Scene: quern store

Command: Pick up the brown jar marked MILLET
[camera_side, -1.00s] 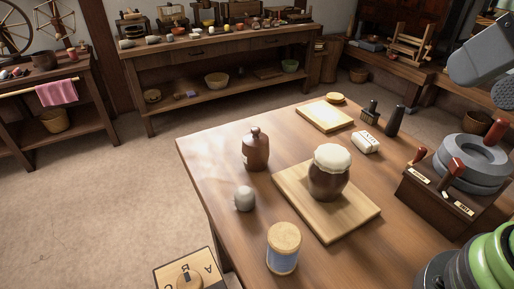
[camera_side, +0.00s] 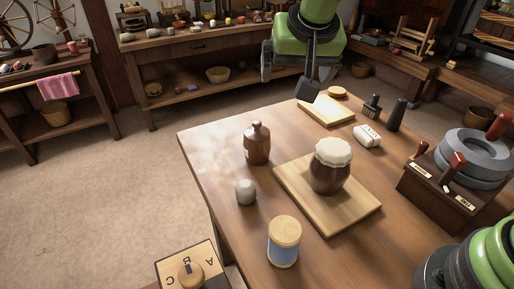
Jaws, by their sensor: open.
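Two brown jars stand upright on the wooden table (camera_side: 225,170). One is a brown stoppered jar (camera_side: 257,147) near the left edge, with a pale patch at its left side too small to read. The other is a round brown jar (camera_side: 328,177) with a pale cloth-like cover, standing on a wooden board (camera_side: 345,212). I can read MILLET on neither. My gripper (camera_side: 288,86) is open and empty above the table's far edge, well behind and above both jars, touching neither.
A grey-white stone-like lump (camera_side: 246,192) and a cork-lidded blue-labelled jar (camera_side: 284,245) stand in front. A small board (camera_side: 326,112) lies at the back.

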